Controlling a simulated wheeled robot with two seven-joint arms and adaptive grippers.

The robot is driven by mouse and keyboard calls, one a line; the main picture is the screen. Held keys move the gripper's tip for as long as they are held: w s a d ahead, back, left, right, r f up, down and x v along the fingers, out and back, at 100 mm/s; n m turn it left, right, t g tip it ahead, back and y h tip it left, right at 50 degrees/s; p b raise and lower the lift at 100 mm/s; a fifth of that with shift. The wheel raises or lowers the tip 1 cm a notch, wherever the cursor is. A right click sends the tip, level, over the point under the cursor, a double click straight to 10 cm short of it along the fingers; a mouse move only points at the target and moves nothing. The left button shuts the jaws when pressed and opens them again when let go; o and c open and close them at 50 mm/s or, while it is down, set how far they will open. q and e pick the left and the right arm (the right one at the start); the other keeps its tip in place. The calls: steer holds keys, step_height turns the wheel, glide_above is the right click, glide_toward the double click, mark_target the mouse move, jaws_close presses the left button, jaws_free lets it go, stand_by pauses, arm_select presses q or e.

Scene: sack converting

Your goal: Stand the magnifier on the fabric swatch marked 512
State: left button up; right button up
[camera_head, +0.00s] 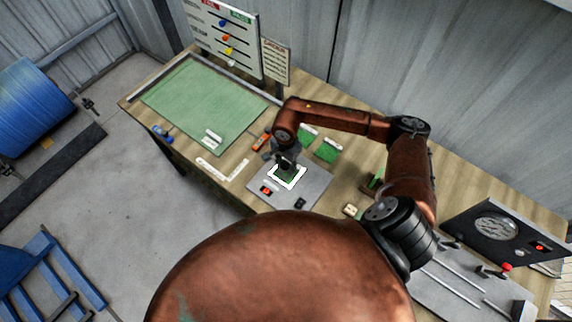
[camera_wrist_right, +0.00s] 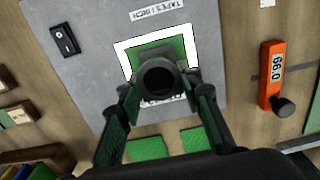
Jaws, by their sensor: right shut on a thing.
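My right gripper (camera_head: 286,160) is shut on the magnifier (camera_wrist_right: 158,80), a dark round cylinder seen from above between the fingertips (camera_wrist_right: 160,92) in the right wrist view. It is over a green swatch (camera_wrist_right: 180,47) inside a white square frame (camera_wrist_right: 128,45) on a grey plate (camera_wrist_right: 95,15). The framed swatch also shows in the head view (camera_head: 289,181). I cannot tell whether the magnifier touches it. The magnifier and fingers hide part of the swatch and of a printed label; no 512 is readable. My left gripper is not in view.
Two green swatches (camera_wrist_right: 146,148) (camera_wrist_right: 195,139) lie beside the plate. An orange device with a display (camera_wrist_right: 271,72) lies on the bench to one side. A black switch (camera_wrist_right: 65,40) sits on the plate. A green mat (camera_head: 205,105) covers the bench's left part.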

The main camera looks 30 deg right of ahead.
mark_target(286, 166)
steer(key=shift+f, duration=0.1)
steer(key=shift+f, duration=0.1)
steer(key=o, duration=1.2)
steer(key=shift+c, duration=0.2)
steer(key=shift+r, duration=0.35)
step_height(286, 166, up, 12)
steer(key=b, duration=0.2)
steer(key=shift+f, duration=0.15)
steer(key=shift+a, duration=0.1)
